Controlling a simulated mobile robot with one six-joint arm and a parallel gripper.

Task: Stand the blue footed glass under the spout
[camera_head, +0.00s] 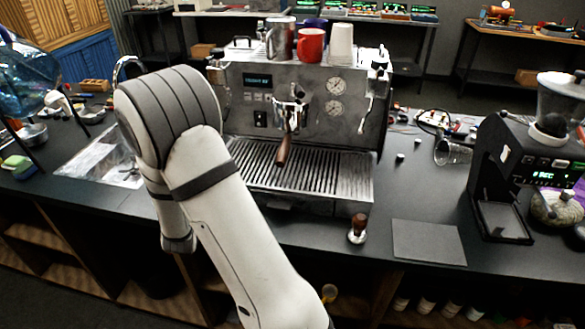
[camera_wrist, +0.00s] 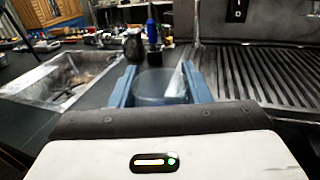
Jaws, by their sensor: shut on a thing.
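In the wrist view my gripper (camera_wrist: 160,84) has its blue fingers on both sides of a see-through, bluish glass (camera_wrist: 158,86). The glass's rim and upper wall show; its foot is hidden behind the gripper body. The held glass is at the left side of the coffee machine's drip tray (camera_wrist: 255,75), between the tray and the sink. In the head view my arm hides the gripper and the glass. The coffee machine (camera_head: 250,130) stands mid-counter. Its group head and spout area (camera_head: 291,112), with a brown-handled portafilter (camera_head: 283,150), are above the slatted drip tray (camera_head: 310,172).
A sink (camera_wrist: 60,78) lies left of the gripper. A tamper (camera_head: 357,229) and dark mat (camera_head: 428,242) are at the counter front. A grinder (camera_head: 530,150) stands far right. A red mug (camera_head: 311,45) sits on the machine.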

